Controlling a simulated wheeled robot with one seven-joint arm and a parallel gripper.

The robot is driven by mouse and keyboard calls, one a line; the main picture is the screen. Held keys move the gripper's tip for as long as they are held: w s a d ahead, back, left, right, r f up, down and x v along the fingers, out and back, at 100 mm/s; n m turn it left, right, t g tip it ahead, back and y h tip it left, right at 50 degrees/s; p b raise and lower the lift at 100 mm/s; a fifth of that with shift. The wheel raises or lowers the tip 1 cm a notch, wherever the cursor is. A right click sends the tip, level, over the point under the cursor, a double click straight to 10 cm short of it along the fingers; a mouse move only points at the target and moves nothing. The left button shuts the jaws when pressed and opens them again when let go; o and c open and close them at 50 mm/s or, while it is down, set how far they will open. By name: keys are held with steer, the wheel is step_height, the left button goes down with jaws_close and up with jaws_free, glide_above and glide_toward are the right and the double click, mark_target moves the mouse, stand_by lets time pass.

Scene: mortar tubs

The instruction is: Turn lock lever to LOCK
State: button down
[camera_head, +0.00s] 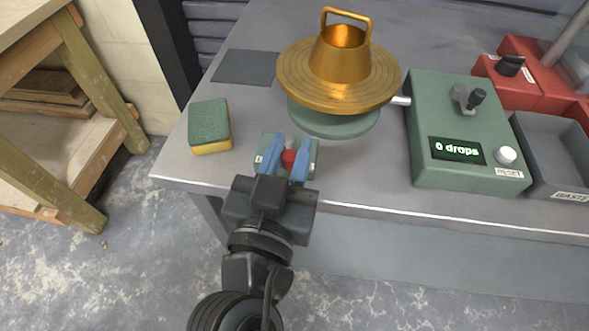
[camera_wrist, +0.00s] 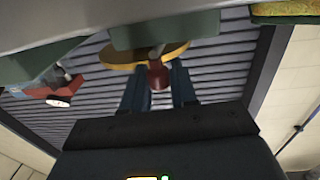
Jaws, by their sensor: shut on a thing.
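The lock lever (camera_head: 289,157) has a red knob and sits on a small green block at the front edge of the bench. Pale labels lie at the block's left and right ends, too small to read. My gripper (camera_head: 287,150) reaches over the block, its blue fingers shut on the red knob. The wrist view shows the lever's dark red knob (camera_wrist: 157,76) between the two fingers (camera_wrist: 158,88). The fingers hide parts of the block, and I cannot tell which label the lever points to.
A brass tub on a round plate (camera_head: 340,85) stands behind the lever. A green and yellow sponge (camera_head: 209,125) lies to the left. A green box reading "0 drops" (camera_head: 430,110) and a grey waste tray (camera_head: 560,150) are to the right. Bare bench lies between.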

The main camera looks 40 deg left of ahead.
steer(key=h+b, duration=0.1)
steer(key=m+b, duration=0.1)
steer(key=t+h+b, duration=0.1)
steer(key=shift+s+a+f+m+h, duration=0.2)
steer(key=shift+s+a+m+h, duration=0.1)
steer(key=shift+a+m, duration=0.1)
steer(key=m+h+b, duration=0.1)
steer(key=a+m+t+h+b, duration=0.1)
steer(key=h, duration=0.1)
steer(key=shift+s+r, duration=0.15)
steer(key=shift+s, duration=0.05)
steer(key=shift+s+a+m+h+b, duration=0.1)
steer(key=shift+a+m+h+b, duration=0.25)
steer(key=shift+m+h, duration=0.6)
steer(key=shift+a+m+h+b, duration=0.2)
steer(key=shift+m+h+b, duration=0.3)
steer(key=shift+h, duration=0.8)
steer(key=shift+s+a+m+h+b, duration=0.1)
steer(key=shift+a+m+h+b, duration=0.25)
steer(key=shift+m+h, duration=0.6)
steer(key=shift+h, duration=0.4)
steer(key=c, duration=1)
jaws_free()
